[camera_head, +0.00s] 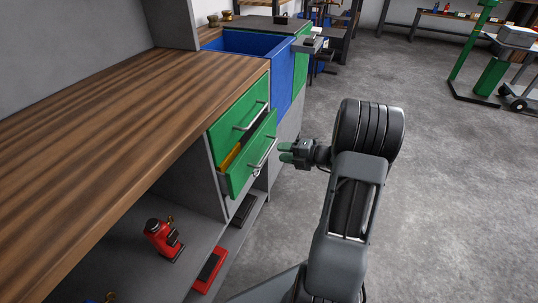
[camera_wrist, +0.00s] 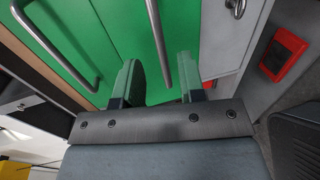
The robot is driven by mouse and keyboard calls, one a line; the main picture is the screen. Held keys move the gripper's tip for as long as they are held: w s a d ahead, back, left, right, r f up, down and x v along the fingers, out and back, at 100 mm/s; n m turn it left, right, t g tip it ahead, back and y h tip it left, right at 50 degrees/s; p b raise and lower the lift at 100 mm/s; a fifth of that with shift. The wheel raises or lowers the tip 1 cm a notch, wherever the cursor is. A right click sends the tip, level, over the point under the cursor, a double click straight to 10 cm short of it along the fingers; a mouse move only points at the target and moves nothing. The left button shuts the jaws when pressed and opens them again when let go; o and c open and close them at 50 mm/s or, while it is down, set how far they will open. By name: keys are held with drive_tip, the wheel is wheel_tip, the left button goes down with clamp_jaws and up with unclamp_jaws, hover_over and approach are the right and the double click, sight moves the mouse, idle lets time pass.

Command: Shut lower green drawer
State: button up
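The lower green drawer (camera_head: 250,158) stands partly pulled out of the workbench, its bar handle (camera_head: 264,156) on the front. The upper green drawer (camera_head: 240,118) above it looks shut. My gripper (camera_head: 285,152) is just right of the lower drawer's front, its two green-padded fingers apart and pointing at the handle. A small gap seems to remain there. In the wrist view the green front (camera_wrist: 118,25) fills the upper part, and a bar handle (camera_wrist: 157,35) lines up between my open fingers (camera_wrist: 158,62). Contact cannot be told. Something yellow (camera_head: 231,158) shows inside the open drawer.
A wooden worktop (camera_head: 130,100) covers the bench. A blue bin (camera_head: 255,43) stands beyond the drawers.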

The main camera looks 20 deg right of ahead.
sight(269, 150)
drive_tip(key=shift+b+x, duration=0.85)
drive_tip(key=shift+x, duration=2.05)
clamp_jaws()
